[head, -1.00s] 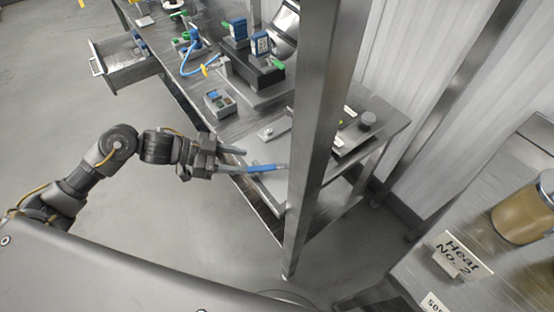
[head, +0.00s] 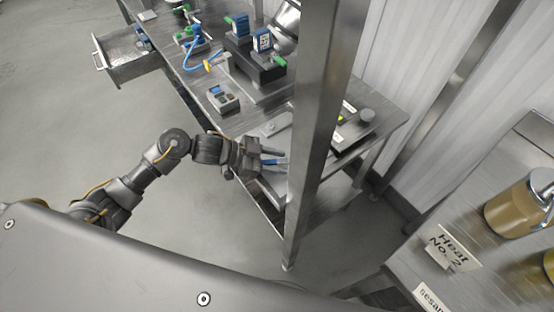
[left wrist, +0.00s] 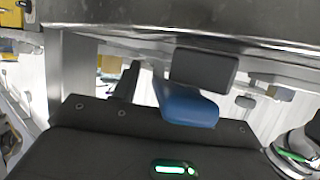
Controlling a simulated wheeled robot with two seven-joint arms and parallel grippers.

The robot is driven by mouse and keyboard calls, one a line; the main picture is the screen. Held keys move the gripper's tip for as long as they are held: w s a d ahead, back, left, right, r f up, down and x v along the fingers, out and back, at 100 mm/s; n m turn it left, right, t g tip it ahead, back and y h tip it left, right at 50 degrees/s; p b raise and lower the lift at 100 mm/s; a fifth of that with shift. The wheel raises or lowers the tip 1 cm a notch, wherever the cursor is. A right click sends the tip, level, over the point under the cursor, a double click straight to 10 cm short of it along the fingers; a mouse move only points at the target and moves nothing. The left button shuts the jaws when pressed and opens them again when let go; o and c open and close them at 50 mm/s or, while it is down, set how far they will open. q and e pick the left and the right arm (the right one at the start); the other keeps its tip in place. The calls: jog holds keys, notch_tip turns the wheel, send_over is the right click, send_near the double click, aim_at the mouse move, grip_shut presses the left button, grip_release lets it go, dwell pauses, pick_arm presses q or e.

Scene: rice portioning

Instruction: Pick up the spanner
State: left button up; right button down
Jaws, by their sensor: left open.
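The spanner (head: 276,161) shows as a short piece of blue handle at the edge of the workbench, beside the metal post; the rest of it is hidden by my gripper and the post. My left gripper (head: 280,160) is open, with its fingers at the blue handle. I cannot tell whether they touch it. In the left wrist view, the blue handle (left wrist: 187,104) is close in front of the gripper body, next to a dark finger block. My right gripper is not in view.
A metal post (head: 320,130) stands just right of my left gripper. The workbench (head: 190,75) holds a grey control box (head: 223,98) and a black device (head: 254,72). An open drawer (head: 128,63) juts out at left. A counter with jars is at right.

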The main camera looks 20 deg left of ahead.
aim_at(277, 161)
pick_arm(q)
jog(key=shift+f, duration=0.1)
jog(key=shift+d, duration=0.1)
grip_shut()
dwell(0.3)
notch_tip(277, 161, up, 10)
jog(key=shift+f+b, duration=0.2)
jog(key=shift+b, duration=0.1)
jog(key=shift+r, duration=0.25)
